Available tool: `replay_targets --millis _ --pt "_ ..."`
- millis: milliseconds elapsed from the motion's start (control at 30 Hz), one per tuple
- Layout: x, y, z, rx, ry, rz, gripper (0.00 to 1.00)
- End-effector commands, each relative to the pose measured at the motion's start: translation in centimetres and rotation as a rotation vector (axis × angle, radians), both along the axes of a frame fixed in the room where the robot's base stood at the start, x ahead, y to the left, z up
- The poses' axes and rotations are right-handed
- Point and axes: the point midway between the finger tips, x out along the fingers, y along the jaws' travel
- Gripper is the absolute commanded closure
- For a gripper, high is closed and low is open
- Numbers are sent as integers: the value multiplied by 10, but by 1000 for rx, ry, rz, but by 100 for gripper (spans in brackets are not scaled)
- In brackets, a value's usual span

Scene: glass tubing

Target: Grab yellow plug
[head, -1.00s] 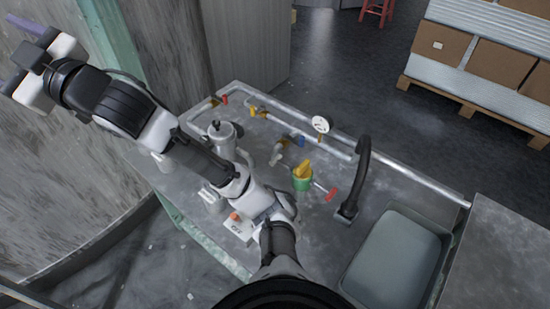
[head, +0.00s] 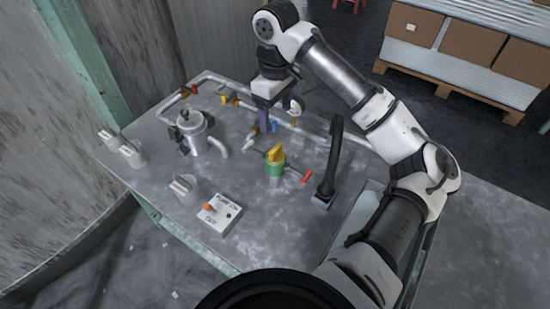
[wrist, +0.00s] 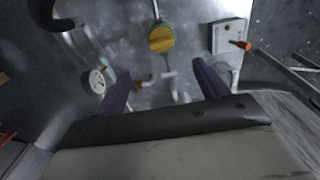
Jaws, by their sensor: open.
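The yellow plug (head: 276,153) sits on a green fitting (head: 275,168) standing on the grey metal bench. In the wrist view the yellow plug (wrist: 161,44) lies above centre, beyond the fingertips. My gripper (head: 263,122) is open and empty, its purple fingers pointing down just behind and left of the plug in the head view. In the wrist view my gripper (wrist: 161,80) has its fingers spread, with a small pale T-shaped pipe fitting (wrist: 170,78) showing between them. The fingers do not touch the plug.
A red-handled valve (head: 305,177) and a black curved spout (head: 331,160) stand right of the plug. Pipes with a gauge (head: 296,106) run behind. A metal vessel (head: 191,130) stands left, a switch box (head: 219,214) in front. The bench's front middle is clear.

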Motion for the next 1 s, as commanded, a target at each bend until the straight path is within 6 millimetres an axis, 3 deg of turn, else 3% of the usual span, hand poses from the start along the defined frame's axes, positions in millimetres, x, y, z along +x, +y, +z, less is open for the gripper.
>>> replay_targets --millis 300,567,833,1000 --pt "-1 2 -62 5 2 2 27" --pt "-1 2 -81 3 -1 4 27" --pt "-5 1 -118 6 1 2 27" --pt "-4 1 -129 3 -2 3 27"
